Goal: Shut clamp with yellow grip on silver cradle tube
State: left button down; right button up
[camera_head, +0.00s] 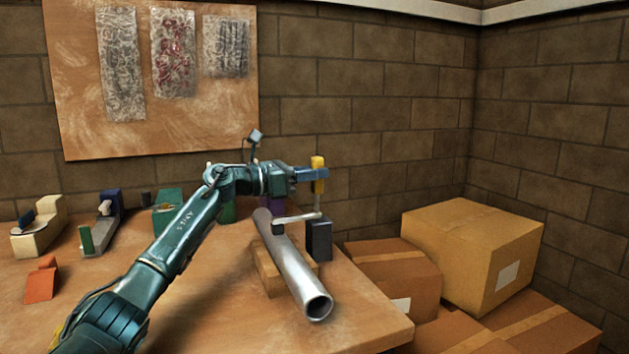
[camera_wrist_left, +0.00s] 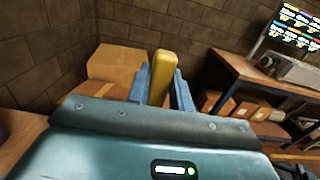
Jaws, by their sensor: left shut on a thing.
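The silver tube (camera_head: 291,266) lies in a wooden cradle (camera_head: 267,272) near the table's right edge, its open end toward me. Beside it stands a clamp with a dark block (camera_head: 319,240) and a pale bar (camera_head: 296,217) reaching left over the tube. I cannot tell whether the bar touches the tube. The clamp's yellow grip (camera_head: 318,161) stands upright on a thin rod above the block. My left gripper (camera_head: 319,174) is shut on the yellow grip, coming from the left. In the left wrist view the grip (camera_wrist_left: 162,78) sits between the two blue fingers (camera_wrist_left: 162,85).
Other clamps stand at the table's left, one cream (camera_head: 38,226) and one with a green block (camera_head: 98,235). An orange block (camera_head: 42,280) lies in front of them. Cardboard boxes (camera_head: 472,250) fill the floor at right. A brick wall (camera_head: 380,125) is behind.

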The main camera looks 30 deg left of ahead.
aim_at(312, 185)
pick_arm(q)
jog(key=shift+r, duration=0.1)
pick_arm(e)
jog(key=shift+s, duration=0.15)
pick_arm(q)
jog(key=c, duration=1.2)
grip_release()
jog(key=shift+c, duration=0.2)
notch_tip(312, 185, up, 10)
jog(key=p, duration=0.2)
jog(key=shift+p, duration=0.35)
pick_arm(e)
jog(key=shift+s+d+r+m+g+h, duration=0.1)
jog(key=shift+s+d+m+g+h, duration=0.15)
jog(key=shift+g, duration=0.2)
jog(key=shift+s+r+m+g+h, duration=0.15)
jog(key=shift+s+g, duration=0.15)
jog(key=shift+g, duration=0.15)
jog(key=shift+f, duration=0.1)
